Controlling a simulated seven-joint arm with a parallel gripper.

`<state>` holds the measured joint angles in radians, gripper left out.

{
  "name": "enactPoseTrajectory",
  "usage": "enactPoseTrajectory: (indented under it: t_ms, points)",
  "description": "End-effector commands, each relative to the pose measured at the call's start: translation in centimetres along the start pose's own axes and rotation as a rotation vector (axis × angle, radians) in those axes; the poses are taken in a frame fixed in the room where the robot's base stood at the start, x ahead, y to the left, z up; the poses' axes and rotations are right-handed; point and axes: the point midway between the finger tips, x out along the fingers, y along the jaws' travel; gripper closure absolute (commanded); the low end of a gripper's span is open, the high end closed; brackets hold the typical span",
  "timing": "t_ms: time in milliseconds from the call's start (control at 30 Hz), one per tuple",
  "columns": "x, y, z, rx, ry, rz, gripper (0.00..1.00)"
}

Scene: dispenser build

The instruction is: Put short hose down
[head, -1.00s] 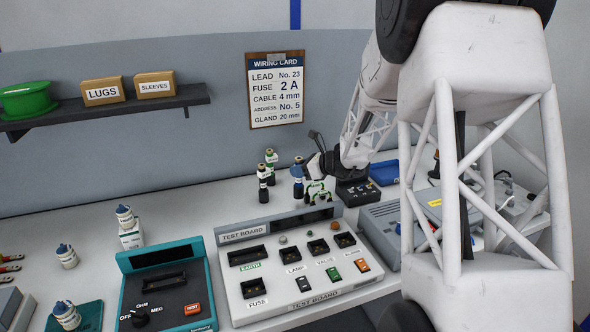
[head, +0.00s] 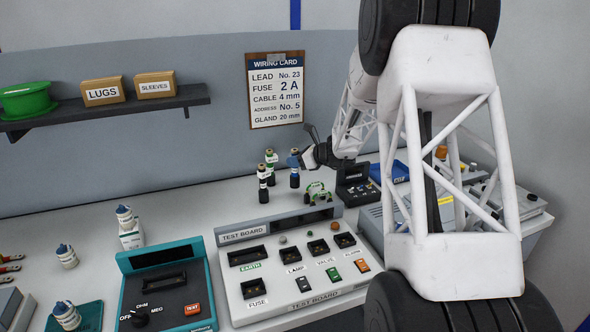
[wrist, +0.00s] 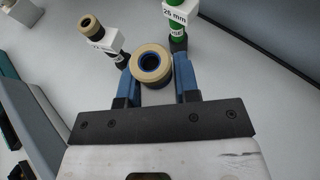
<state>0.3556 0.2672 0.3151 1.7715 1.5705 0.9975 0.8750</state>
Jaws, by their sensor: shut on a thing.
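My gripper (wrist: 151,82) is shut on an upright hollow piece, the short hose (wrist: 150,63), with a tan rim around a blue-edged dark hole. In the head view the hose (head: 294,180) is a dark cylinder below my gripper (head: 293,162). The blue fingers are on either side of it in the wrist view. Its lower end is hidden in the wrist view, and I cannot tell whether it touches the bench (head: 215,207).
Two similar tan-topped pieces stand just left: a black-and-white one (head: 263,184) and a green one (head: 271,167). A small green-and-white item (head: 317,192) lies to the right. The test board (head: 235,283) is in front.

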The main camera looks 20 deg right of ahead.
Motion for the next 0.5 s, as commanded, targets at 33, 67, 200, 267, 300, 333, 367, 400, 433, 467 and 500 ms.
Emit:
enactPoseTrajectory:
  t_ms: [33,67,200,267,300,333,367,400,433,467,500]
  points:
    - [0.0,0.0,0.1,-0.001,-0.001,0.0,1.0]
    - [0.0,0.0,0.0,0.0,0.0,0.0,1.0]
    - [0.3,0.0,-0.7,0.001,0.0,0.0,1.0]
    - [0.5,0.0,-1.2,0.003,0.0,0.0,1.0]
    - [0.7,0.0,-1.6,0.003,0.0,0.0,1.0]
    - [0.8,0.0,-1.9,0.002,0.0,0.0,1.0]
    - [0.9,0.0,-2.2,0.002,0.0,0.0,1.0]
    - [1.1,0.0,-2.5,0.001,0.0,0.0,1.0]
    - [1.1,0.0,-2.7,0.001,0.0,0.0,1.0]
    - [1.2,0.0,-2.9,0.001,0.0,0.0,1.0]
    - [1.3,0.0,-3.1,0.0,0.0,0.0,1.0]
